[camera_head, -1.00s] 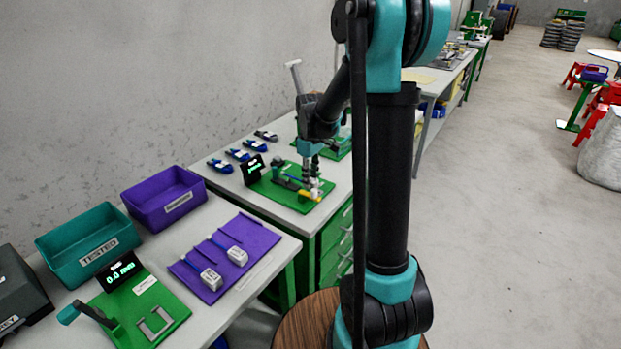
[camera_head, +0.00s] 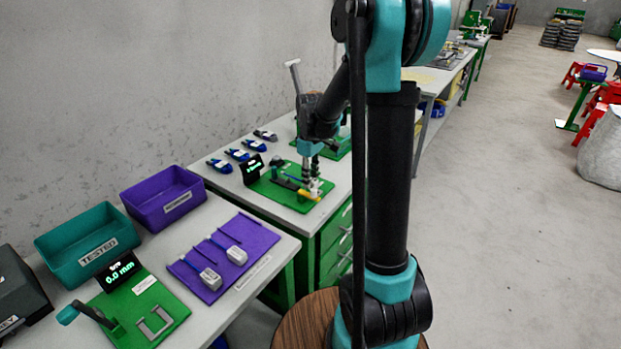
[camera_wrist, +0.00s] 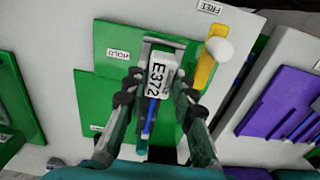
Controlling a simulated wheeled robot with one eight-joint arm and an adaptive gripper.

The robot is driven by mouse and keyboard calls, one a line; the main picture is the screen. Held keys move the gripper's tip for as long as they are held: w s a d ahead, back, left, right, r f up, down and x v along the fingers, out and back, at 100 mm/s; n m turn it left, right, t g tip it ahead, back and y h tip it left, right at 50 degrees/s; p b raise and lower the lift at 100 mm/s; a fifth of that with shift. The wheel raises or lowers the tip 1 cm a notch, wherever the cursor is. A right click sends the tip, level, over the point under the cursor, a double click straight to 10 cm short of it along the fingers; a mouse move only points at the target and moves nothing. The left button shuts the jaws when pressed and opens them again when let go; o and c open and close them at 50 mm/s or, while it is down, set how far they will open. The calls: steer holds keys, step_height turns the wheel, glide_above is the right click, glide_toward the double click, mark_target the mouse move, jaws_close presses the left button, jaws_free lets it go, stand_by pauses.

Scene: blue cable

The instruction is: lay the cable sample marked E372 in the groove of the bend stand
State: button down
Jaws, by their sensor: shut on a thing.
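The cable sample marked E372 has a white block (camera_wrist: 160,76) with black lettering and a thin blue cable (camera_wrist: 149,118) running back from it. My gripper (camera_wrist: 158,88) has its fingers closed on the sample, one on either side. The sample lies just over or on a green stand board (camera_wrist: 100,93), beside a grey metal bracket (camera_wrist: 166,43); I cannot tell whether it touches. In the head view my gripper (camera_head: 311,182) points down at the green board (camera_head: 268,190) on the farther bench. The groove is hidden beneath the sample and fingers.
A yellow lever (camera_wrist: 206,68) with a white knob stands right of the sample, near HOLD and FREE labels. A purple mat (camera_head: 252,237) carries two more samples. Teal (camera_head: 68,262) and purple bins (camera_head: 150,208) and a crank fixture (camera_head: 140,315) stand on the nearer bench.

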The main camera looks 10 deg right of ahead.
steer(key=shift+f, duration=1.45)
stand_by(0.8)
steer(key=c, duration=1.2)
jaws_free()
steer(key=shift+r, duration=0.1)
steer(key=shift+r, duration=3.9)
